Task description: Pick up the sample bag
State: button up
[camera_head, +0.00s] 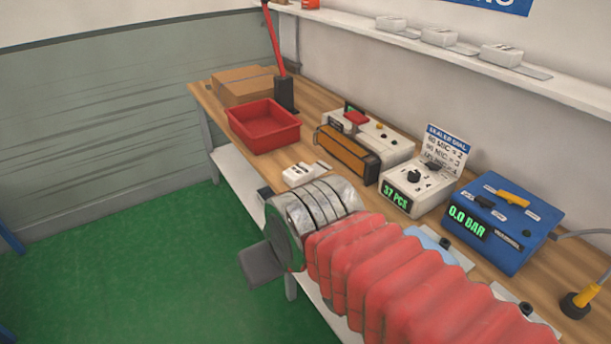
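My arm, in a red bellows sleeve with a silver wrist, reaches in from the lower right over the bench. At its left end, one dark grey finger of my gripper (261,263) shows beyond the bench's front edge, over the green floor. The wrist hides the rest, so I cannot tell if it is open or shut, or holds anything. No clearly recognisable sample bag shows. A flat light-blue item (429,238) lies on the bench behind my sleeve, mostly hidden. I cannot tell whether it is the bag. A small white item (298,175) lies near the bench's front edge.
The wooden bench (213,101) carries a red tray (265,127), a cardboard box (243,86), a sealer (350,148), a counter reading 37 PCS (418,186) and a blue device reading 0.0 BAR (503,222). A wall shelf (340,20) runs above. Open green floor (130,265) lies left.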

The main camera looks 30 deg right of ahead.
aim_at(299, 174)
jog(key=u, duration=0.05)
jog(key=i, duration=0.95)
jog(key=z, duration=0.05)
